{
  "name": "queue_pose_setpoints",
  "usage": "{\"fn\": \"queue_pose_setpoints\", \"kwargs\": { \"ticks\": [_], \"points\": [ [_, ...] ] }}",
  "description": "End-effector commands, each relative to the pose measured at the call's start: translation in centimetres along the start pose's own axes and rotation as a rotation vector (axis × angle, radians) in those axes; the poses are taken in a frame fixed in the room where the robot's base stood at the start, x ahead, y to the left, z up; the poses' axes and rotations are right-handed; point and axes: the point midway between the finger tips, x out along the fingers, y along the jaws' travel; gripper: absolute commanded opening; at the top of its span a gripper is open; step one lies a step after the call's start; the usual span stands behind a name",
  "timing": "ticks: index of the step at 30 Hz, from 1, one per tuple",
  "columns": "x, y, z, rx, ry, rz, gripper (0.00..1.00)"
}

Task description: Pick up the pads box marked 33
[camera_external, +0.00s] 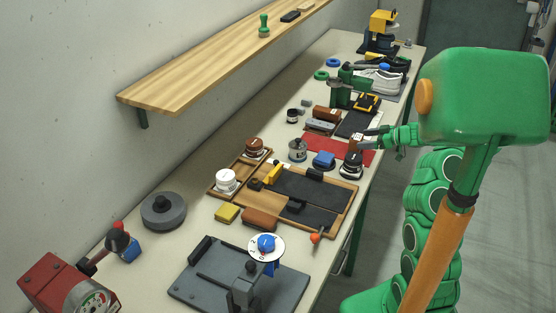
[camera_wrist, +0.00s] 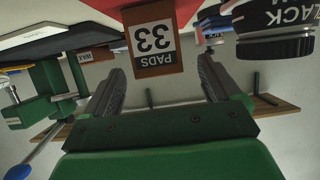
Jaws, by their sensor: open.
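The pads box (camera_wrist: 153,38), brown with a black-and-white label reading PADS 33, stands ahead of my gripper (camera_wrist: 160,78) in the wrist view. The label faces me. The two dark fingers are spread wide, one to each side of the box's line, and nothing is held. The box appears just beyond the fingertips; I cannot tell the exact gap. In the external view the small brown box (camera_external: 356,142) is by the tips of my gripper (camera_external: 372,138), over the bench's right side.
A jar marked BLACK (camera_wrist: 275,22) is close on the right in the wrist view; it shows as a dark jar (camera_external: 351,165) in the external view. A box marked WAX (camera_wrist: 92,57) and a green tool (camera_wrist: 45,95) are at left. A red mat (camera_external: 312,139) lies nearby.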

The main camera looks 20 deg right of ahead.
Motion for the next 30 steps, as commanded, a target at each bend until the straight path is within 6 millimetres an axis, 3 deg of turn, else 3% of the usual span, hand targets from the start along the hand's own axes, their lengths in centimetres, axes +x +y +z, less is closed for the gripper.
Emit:
{"fn": "queue_pose_setpoints", "kwargs": {
  "ticks": [18,28,30],
  "points": [
    [6.1,0.2,0.5,0.000,-0.001,-0.002,0.90],
    [6.7,0.2,0.4,0.000,0.000,0.000,0.90],
    [6.7,0.2,0.4,0.000,0.000,0.000,0.83]
  ]
}}
